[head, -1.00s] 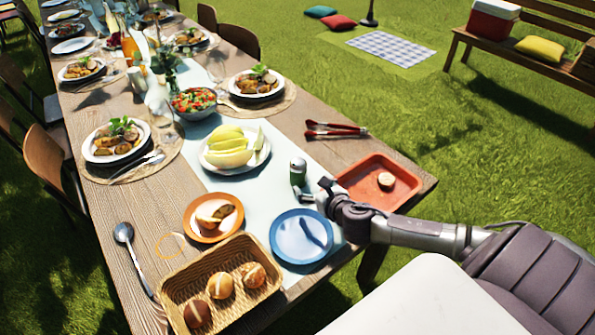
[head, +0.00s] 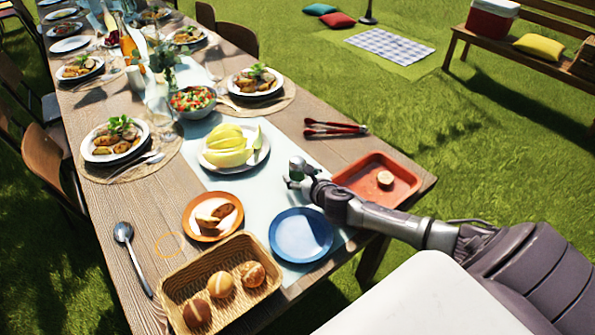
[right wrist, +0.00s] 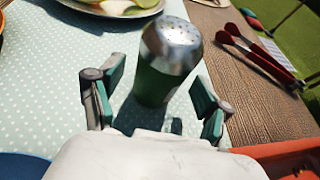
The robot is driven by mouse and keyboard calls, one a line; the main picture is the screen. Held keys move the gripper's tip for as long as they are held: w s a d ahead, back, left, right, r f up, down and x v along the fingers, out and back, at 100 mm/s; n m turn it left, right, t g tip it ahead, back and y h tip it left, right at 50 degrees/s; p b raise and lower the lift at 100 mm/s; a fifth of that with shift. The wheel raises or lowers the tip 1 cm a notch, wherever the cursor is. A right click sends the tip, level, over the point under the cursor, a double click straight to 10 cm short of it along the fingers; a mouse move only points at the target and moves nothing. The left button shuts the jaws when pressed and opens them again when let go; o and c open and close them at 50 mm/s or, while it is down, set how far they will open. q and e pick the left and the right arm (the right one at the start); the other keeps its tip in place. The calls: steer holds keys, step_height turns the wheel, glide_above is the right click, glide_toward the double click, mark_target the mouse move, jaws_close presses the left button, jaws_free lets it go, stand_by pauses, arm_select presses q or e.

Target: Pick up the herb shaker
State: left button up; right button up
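The herb shaker (right wrist: 165,70) has a green body and a silver cap with holes. In the right wrist view it stands upright on the dotted cloth, between the two fingers of my right gripper (right wrist: 158,92). The fingers are spread, with a gap on each side of the shaker. In the head view my right gripper (head: 297,180) is at the shaker, which it largely covers; the silver cap (head: 297,162) seems to show. My left gripper is not in view.
A blue plate (head: 301,235) and an orange plate (head: 213,203) are nearby, with a bread basket (head: 252,296) in front. A melon plate (head: 256,155) is behind left. A red tray (head: 400,185) is at right; red-handled tongs (head: 335,128) lie behind it.

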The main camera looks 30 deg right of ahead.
steer(key=c, duration=1)
steer(key=shift+c, duration=0.2)
